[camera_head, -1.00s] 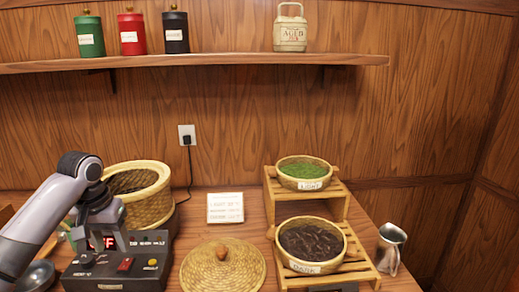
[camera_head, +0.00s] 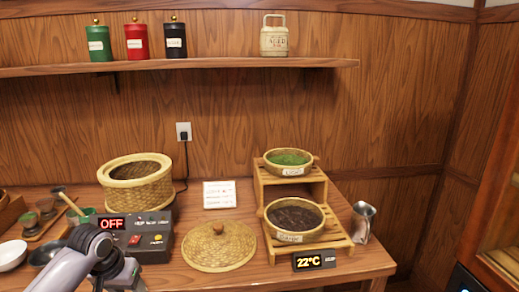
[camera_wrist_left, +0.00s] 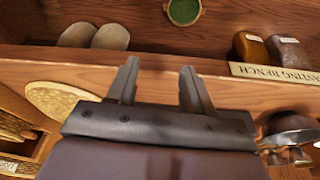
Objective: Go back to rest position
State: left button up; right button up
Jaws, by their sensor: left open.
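My left arm (camera_head: 70,268) comes in at the bottom left of the head view, in front of the control box (camera_head: 147,244), which reads OFF. In the left wrist view my left gripper (camera_wrist_left: 160,88) is open, with nothing between its two fingers. My right gripper is not in view.
The woven steamer (camera_head: 137,192) stands uncovered behind the box, and its lid (camera_head: 220,260) lies flat on the table. A wooden stand (camera_head: 337,238) holds two tea baskets, with a 22°C display (camera_head: 314,261) in front. A metal pitcher (camera_head: 362,222) stands at right.

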pick_arm(q)
jog(key=s+d+f+m+t+h, duration=0.1)
jog(key=s+d+f+t, duration=0.1)
jog(key=s+d+f, duration=0.4)
jog(key=s+d+f+m+t+h, duration=0.1)
jog(key=s+d+f, duration=0.25)
jog(key=f, duration=0.45)
jog(key=s+t, duration=0.4)
jog(key=s, duration=1.1)
jog(key=shift+s+d+f, duration=0.15)
jog(key=shift+s+f, duration=0.05)
jog(key=shift+s, duration=0.2)
